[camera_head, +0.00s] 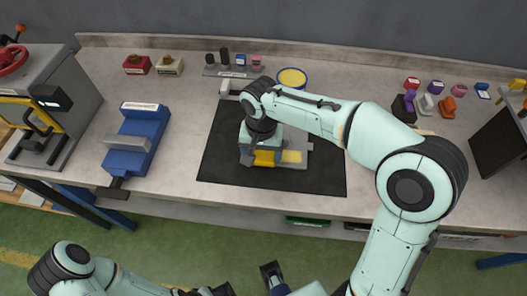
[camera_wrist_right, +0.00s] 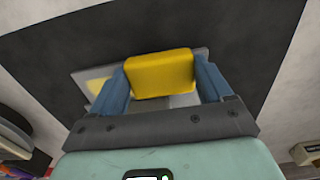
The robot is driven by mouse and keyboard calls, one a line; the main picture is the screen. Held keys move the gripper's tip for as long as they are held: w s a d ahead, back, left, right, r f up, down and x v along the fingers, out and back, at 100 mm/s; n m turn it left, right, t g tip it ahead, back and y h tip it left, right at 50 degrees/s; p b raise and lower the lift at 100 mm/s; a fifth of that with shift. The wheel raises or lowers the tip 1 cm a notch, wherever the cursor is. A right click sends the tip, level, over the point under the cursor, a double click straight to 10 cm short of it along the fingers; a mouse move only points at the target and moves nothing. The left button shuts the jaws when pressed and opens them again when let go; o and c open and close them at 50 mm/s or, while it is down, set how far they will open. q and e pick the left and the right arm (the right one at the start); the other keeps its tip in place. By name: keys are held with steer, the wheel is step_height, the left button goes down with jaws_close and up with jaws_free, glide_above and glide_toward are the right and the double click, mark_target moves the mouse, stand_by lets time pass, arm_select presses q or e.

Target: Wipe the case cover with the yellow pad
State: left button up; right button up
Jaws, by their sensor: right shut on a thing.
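The yellow pad (camera_wrist_right: 160,73) is between the two blue fingers of my right gripper (camera_wrist_right: 163,85), which is shut on it. In the head view the pad (camera_head: 265,158) shows below the right wrist, with the gripper (camera_head: 262,160) partly hidden by the arm. The grey case cover (camera_head: 299,146) lies under the pad on the black mat. Whether the pad touches the cover is unclear. My left gripper (camera_head: 222,290) is cut off at the bottom edge.
The black mat (camera_head: 225,165) is bare around the cover. A blue vise (camera_head: 133,140) stands to the left, and a round blue tub with yellow contents (camera_head: 292,78) behind. A dark panel (camera_head: 497,143) stands at the right. Small coloured parts line the back.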

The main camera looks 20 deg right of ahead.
steer(key=shift+a, duration=0.1)
steer(key=shift+w+a+p, duration=0.35)
steer(key=shift+w+a, duration=0.1)
steer(key=shift+a, duration=0.2)
steer(key=shift+w+a+p, duration=0.3)
steer(key=shift+w+a, duration=0.1)
steer(key=shift+a, duration=0.2)
steer(key=shift+s+d+f+b, duration=0.2)
steer(key=shift+s+d, duration=0.25)
steer(key=shift+d, duration=0.25)
steer(key=shift+s+d+f+b, duration=0.1)
steer(key=shift+s+d+b, duration=0.1)
steer(key=shift+s+d, duration=0.4)
steer(key=shift+w+d, duration=0.1)
steer(key=shift+d, duration=0.1)
steer(key=shift+s+d, duration=0.4)
steer(key=shift+d, duration=0.2)
steer(key=shift+s+d, duration=0.35)
steer(key=shift+d, duration=0.2)
steer(key=shift+s+d+r, duration=0.1)
steer(key=shift+d, duration=0.1)
steer(key=shift+d, duration=0.1)
